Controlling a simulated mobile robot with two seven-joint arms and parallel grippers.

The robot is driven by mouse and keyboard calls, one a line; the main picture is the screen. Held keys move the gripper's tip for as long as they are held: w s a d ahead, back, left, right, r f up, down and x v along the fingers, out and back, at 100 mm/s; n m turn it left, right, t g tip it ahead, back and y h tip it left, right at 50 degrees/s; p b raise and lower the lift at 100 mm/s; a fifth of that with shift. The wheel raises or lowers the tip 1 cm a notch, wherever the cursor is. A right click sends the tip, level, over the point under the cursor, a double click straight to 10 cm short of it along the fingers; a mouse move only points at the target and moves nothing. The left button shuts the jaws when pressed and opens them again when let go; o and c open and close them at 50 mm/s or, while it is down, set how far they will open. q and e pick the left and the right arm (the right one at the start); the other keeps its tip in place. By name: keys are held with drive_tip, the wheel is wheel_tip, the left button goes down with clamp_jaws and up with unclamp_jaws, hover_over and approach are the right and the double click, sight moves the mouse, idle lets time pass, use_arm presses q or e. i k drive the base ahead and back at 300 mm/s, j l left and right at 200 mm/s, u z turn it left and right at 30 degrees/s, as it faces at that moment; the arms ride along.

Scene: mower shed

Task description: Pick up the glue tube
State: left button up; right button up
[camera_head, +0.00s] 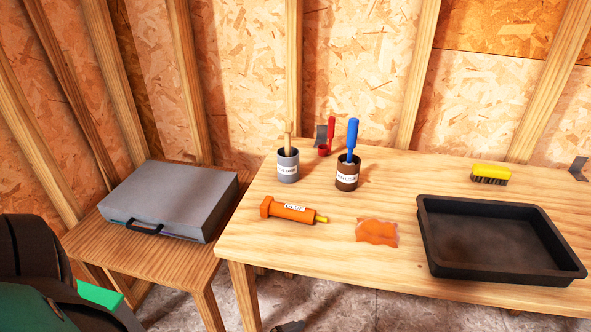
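The glue tube (293,211) is orange, with a white label and a thin yellow nozzle. It lies on its side on the wooden table (240,240), near the front left, with the nozzle pointing right. It is fully visible and nothing touches it. Neither of my grippers can be made out in the head view.
Two labelled cans (288,167) (346,176) with handles stand behind the tube. An orange packet (377,232) lies to its right, before a black tray (500,277). A yellow brush (490,174) lies at the back. A grey case (172,197) rests on a lower left table.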

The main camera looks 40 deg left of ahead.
sight(268, 207)
drive_tip(key=u, duration=1.25)
